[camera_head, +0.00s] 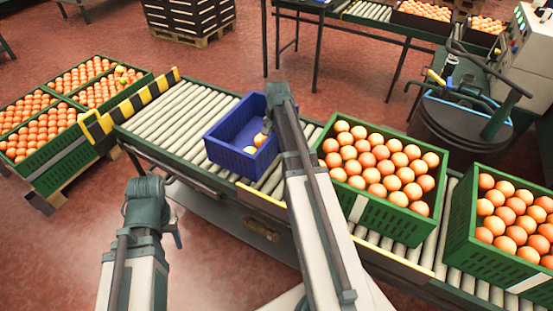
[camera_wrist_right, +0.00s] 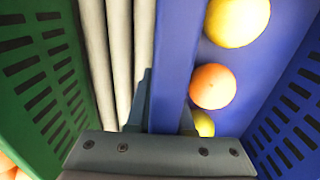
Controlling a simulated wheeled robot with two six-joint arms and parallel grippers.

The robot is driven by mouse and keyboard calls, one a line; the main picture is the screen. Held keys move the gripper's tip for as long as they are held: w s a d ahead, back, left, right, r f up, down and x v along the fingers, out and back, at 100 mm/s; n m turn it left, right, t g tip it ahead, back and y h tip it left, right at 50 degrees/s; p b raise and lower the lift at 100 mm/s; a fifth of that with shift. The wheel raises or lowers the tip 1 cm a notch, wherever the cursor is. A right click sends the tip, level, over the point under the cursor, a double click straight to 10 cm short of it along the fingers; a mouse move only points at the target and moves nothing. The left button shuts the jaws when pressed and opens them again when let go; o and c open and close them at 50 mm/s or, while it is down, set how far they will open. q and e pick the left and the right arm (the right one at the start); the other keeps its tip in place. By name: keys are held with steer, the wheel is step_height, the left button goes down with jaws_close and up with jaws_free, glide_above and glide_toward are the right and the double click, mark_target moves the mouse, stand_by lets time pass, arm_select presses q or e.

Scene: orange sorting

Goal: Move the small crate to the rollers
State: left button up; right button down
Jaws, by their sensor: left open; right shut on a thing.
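The small blue crate (camera_head: 228,157) is over the left part of the roller conveyor (camera_head: 165,118), seemingly resting on the rollers. It holds a few pieces of fruit, orange and yellow. My right gripper (camera_head: 267,126) is at the crate's right wall. In the right wrist view my right gripper (camera_wrist_right: 164,112) is shut on the rim of the blue crate (camera_wrist_right: 174,50), with one finger on each side of the wall. My left gripper (camera_head: 177,238) is open and empty in front of the conveyor, away from the crate; its fingertips are hardly visible.
Green crates of oranges (camera_head: 378,212) (camera_head: 461,235) stand on the conveyor to the right, close to the blue crate. More green crates (camera_head: 55,170) sit on a pallet at left. Bare rollers lie left of the blue crate. A dark machine (camera_head: 455,125) stands behind.

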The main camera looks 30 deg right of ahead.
steer(key=shift+f+b, duration=1.8)
steer(key=shift+f, duration=0.1)
steer(key=shift+f, duration=0.2)
steer(key=c, duration=0.8)
jaws_free()
steer(key=shift+r, duration=0.2)
step_height(320, 180, up, 12)
steer(key=p, duration=1.2)
